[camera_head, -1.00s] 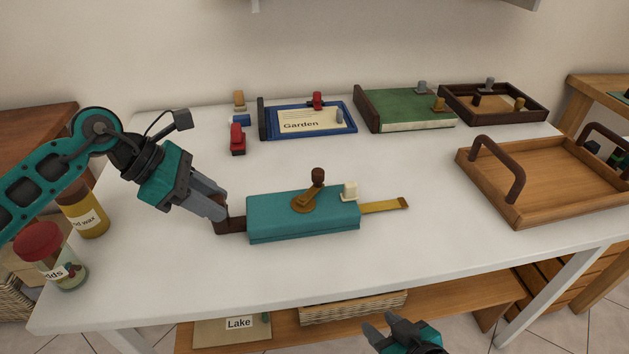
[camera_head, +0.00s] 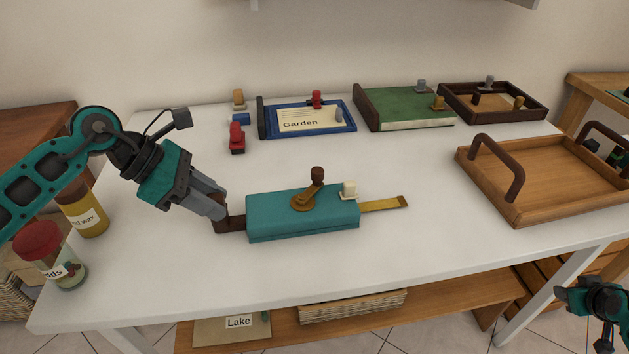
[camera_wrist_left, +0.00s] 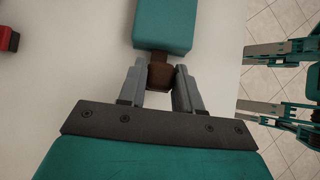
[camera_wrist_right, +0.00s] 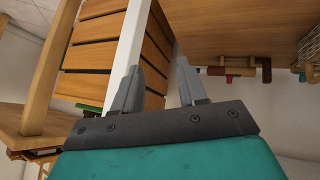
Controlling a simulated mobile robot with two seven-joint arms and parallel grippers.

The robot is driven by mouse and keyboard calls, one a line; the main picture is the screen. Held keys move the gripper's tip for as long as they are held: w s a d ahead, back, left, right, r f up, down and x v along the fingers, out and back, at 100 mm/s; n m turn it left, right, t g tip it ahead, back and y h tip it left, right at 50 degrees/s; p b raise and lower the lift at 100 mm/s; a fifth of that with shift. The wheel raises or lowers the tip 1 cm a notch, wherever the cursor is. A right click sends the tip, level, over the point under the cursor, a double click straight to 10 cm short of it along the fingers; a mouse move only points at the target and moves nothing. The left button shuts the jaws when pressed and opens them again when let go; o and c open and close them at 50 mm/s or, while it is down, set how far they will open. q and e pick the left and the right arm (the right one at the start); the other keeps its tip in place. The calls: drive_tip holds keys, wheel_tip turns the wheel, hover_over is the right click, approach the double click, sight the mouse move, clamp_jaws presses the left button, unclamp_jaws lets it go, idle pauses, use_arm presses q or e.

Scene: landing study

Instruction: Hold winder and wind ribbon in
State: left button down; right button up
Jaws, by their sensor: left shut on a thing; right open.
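The winder is a teal box (camera_head: 300,219) lying on the white table, with a dark brown handle (camera_head: 231,224) at its left end. A brown crank with a dark knob (camera_head: 317,177) and a cream block (camera_head: 349,189) sit on its top. A yellow ribbon (camera_head: 384,204) sticks out of its right end. My left gripper (camera_head: 222,212) is shut on the handle; the left wrist view shows the handle (camera_wrist_left: 160,76) between the fingers. My right gripper is open and empty; its fingers (camera_wrist_right: 158,90) show in the right wrist view, away from the winder. My right arm shows at the head view's lower right.
A wooden tray (camera_head: 545,211) stands at the right. A blue Garden frame (camera_head: 270,133), green book (camera_head: 405,108) and dark tray (camera_head: 447,98) lie at the back. Two jars, one red-lidded (camera_head: 40,240), stand at the left. The table is clear in front of the winder.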

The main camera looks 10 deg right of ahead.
drive_tip(key=s+d+r+m+t+h, duration=0.1)
drive_tip(key=s+d+r+m+h, duration=0.2)
drive_tip(key=d+r, duration=0.6)
drive_tip(key=s+d+r+m, duration=0.3)
drive_tip(key=d+r+m, duration=0.25)
drive_tip(key=d, duration=0.75)
drive_tip(key=w+a+r+m+t+y, duration=0.1)
drive_tip(key=w+a+r+t, duration=0.25)
drive_tip(key=w+r, duration=0.6)
drive_tip(key=w+a+r+m+t+y, duration=0.1)
drive_tip(key=w+a+r+t, duration=0.25)
drive_tip(key=w+r, duration=0.55)
drive_tip(key=w+a+r+n+g+y, duration=0.1)
drive_tip(key=w+a+r+n+y, duration=0.35)
drive_tip(key=a, duration=0.75)
drive_tip(key=w+a+r+n+g+y, duration=0.1)
drive_tip(key=w+a+n+g+y, duration=0.15)
drive_tip(key=w+a+n, duration=0.65)
drive_tip(key=w+a+r+y, duration=0.3)
drive_tip(key=w+a+y, duration=0.15)
drive_tip(key=a, duration=1.05)
drive_tip(key=n+g+h, duration=0.3)
drive_tip(key=n+g, duration=0.7)
drive_tip(key=n, duration=0.1)
hover_over(319, 170)
drive_tip(key=s+d, duration=0.1)
drive_tip(key=d, duration=0.1)
wheel_tip(319, 170, down, 8)
drive_tip(key=shift+x, duration=3.1)
